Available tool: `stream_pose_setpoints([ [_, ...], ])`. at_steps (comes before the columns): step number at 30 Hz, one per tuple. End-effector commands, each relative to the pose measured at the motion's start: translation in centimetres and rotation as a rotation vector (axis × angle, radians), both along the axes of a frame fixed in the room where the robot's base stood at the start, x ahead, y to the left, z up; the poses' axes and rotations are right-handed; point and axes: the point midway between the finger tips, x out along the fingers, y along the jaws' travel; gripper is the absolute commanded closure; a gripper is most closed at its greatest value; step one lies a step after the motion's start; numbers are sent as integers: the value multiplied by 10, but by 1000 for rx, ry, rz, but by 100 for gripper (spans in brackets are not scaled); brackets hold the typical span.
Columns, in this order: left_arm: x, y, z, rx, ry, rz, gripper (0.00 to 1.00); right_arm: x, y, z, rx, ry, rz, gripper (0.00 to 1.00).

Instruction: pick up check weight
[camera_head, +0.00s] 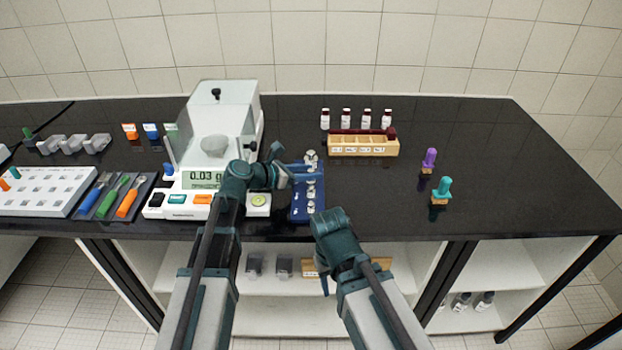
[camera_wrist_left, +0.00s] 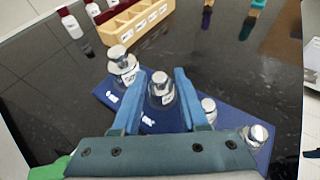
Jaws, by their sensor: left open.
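Several silver check weights stand in a row on a blue tray (camera_head: 299,212). In the left wrist view the blue tray (camera_wrist_left: 232,118) runs diagonally, with a large weight (camera_wrist_left: 122,65) at its far-left end. A second weight (camera_wrist_left: 161,87) stands upright between the fingers of my left gripper (camera_wrist_left: 160,98), and two smaller weights (camera_wrist_left: 209,108) (camera_wrist_left: 257,134) stand to the right. My left gripper (camera_head: 290,170) is open, its fingers on either side of that second weight. I cannot tell whether they touch it. My right gripper (camera_head: 324,283) is low at the bench front, its fingers mostly hidden.
A balance (camera_head: 212,130) reading 0.03 g stands left of the tray. A wooden rack (camera_head: 363,148) and several red-capped bottles (camera_head: 346,119) are behind right. Purple-handled (camera_head: 429,158) and teal-handled (camera_head: 441,188) brushes stand right. The bench between tray and brushes is clear.

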Motion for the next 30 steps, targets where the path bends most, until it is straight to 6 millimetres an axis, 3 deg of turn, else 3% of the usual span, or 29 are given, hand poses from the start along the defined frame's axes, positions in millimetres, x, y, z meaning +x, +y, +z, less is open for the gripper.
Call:
stream_pose_setpoints([
  [7,22,-28,-17,-1,0,-1,57,0,0,-17,0,0,0,50],
  [14,22,-31,-16,0,0,0,57,0,0,-16,0,0,0,50],
  [15,22,-31,-16,0,0,0,59,0,0,-16,0,0,0,50],
  [22,22,-31,-16,0,0,0,100,0,0,-16,0,0,0,50],
  [30,22,-31,-16,-1,-1,0,100,0,0,-16,0,0,0,50],
])
